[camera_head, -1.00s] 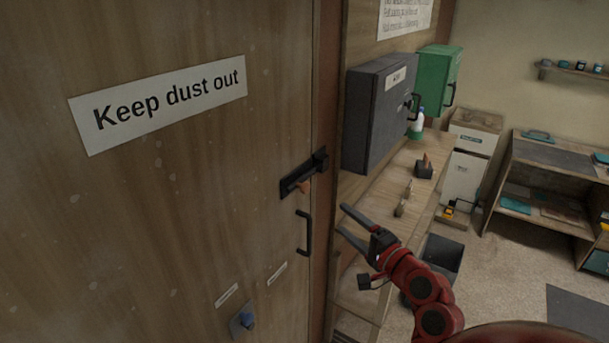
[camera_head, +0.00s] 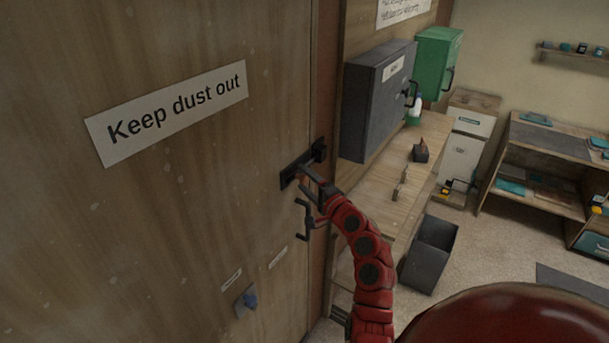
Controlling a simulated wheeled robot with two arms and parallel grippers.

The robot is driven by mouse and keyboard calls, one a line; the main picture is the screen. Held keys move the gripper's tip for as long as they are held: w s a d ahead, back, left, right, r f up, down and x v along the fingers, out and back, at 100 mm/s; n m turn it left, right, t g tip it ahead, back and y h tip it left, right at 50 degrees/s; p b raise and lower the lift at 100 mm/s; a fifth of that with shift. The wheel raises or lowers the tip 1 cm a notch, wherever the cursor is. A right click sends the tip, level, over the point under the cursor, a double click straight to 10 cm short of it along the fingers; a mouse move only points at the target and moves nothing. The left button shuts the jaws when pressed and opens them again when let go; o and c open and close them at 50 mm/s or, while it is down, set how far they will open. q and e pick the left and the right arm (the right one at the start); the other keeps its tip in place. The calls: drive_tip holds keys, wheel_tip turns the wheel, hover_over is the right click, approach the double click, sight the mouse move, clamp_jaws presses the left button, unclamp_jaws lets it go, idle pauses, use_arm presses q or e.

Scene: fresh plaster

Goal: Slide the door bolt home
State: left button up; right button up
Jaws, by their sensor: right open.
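The wooden door (camera_head: 190,215) fills the left of the head view, with a "Keep dust out" sign on it. The black door bolt (camera_head: 290,175) sits near the door's right edge, beside the frame, where a dark keeper (camera_head: 319,150) shows. My right gripper (camera_head: 303,182) is open at the bolt, its fingers around or just in front of the copper-coloured knob, which is mostly hidden. I cannot tell if they touch it. The black pull handle (camera_head: 301,222) is just below, partly behind my gripper. My left gripper is not in view.
A grey wall cabinet (camera_head: 375,105) and a green box (camera_head: 437,65) hang right of the door above a wooden counter (camera_head: 385,195). A dark bin (camera_head: 430,255) stands on the floor. A shelf unit (camera_head: 545,165) is at the far right.

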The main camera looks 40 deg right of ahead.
drive_tip(key=shift+w, duration=0.25)
clamp_jaws()
idle(1.4)
